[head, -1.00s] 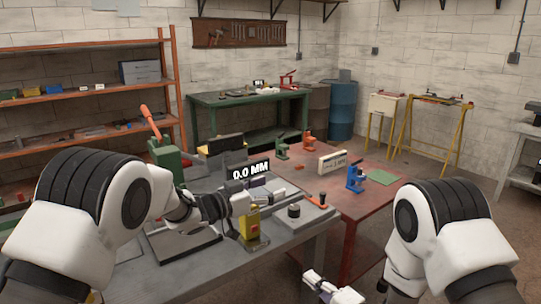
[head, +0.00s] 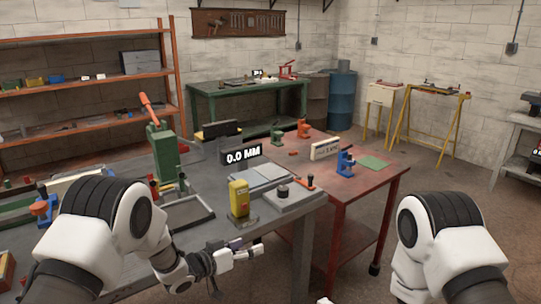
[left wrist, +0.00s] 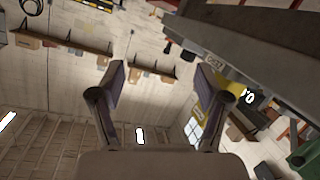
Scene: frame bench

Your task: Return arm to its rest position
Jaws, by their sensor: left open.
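My left gripper (head: 256,250) is low at the bench's front edge in the head view, below the yellow gauge block. In the left wrist view its two fingers (left wrist: 162,92) are spread apart with nothing between them. My left arm is bent, with the elbow low at the left. The grey bench (head: 270,232) carries the yellow device (head: 239,198), which stands upright and apart from the gripper.
A display reading 0.0 MM (head: 243,157), a green press with an orange lever (head: 165,152) and a grey plate (head: 300,197) are on the bench. A red table (head: 365,188) adjoins it at the right. Floor (head: 440,190) is open between that table and my right arm.

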